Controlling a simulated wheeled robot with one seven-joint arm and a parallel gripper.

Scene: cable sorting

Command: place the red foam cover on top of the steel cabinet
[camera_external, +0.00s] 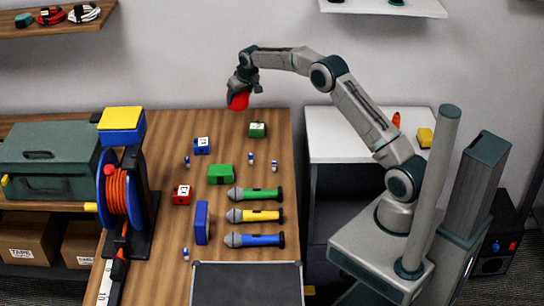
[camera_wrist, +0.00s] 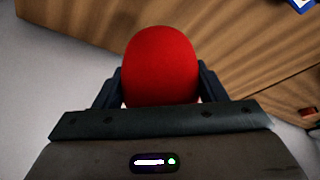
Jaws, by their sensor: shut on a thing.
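The red foam cover (camera_external: 238,101) is held in my gripper (camera_external: 242,92), above the back edge of the wooden table. In the wrist view the red foam cover (camera_wrist: 160,62) is a rounded red shape between the two dark fingers of my gripper (camera_wrist: 160,88), which is shut on it. The steel cabinet (camera_external: 345,148) stands to the right of the table, with a pale top and a dark open front. My gripper is left of the cabinet and apart from it. My arm reaches across above the cabinet.
On the cabinet top are an orange object (camera_external: 396,119) and a yellow object (camera_external: 425,137) at the right. The wooden table (camera_external: 270,170) holds microphones, coloured blocks and a cable reel (camera_external: 118,195). A wall shelf (camera_external: 385,7) hangs above the cabinet. The cabinet top's left part looks clear.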

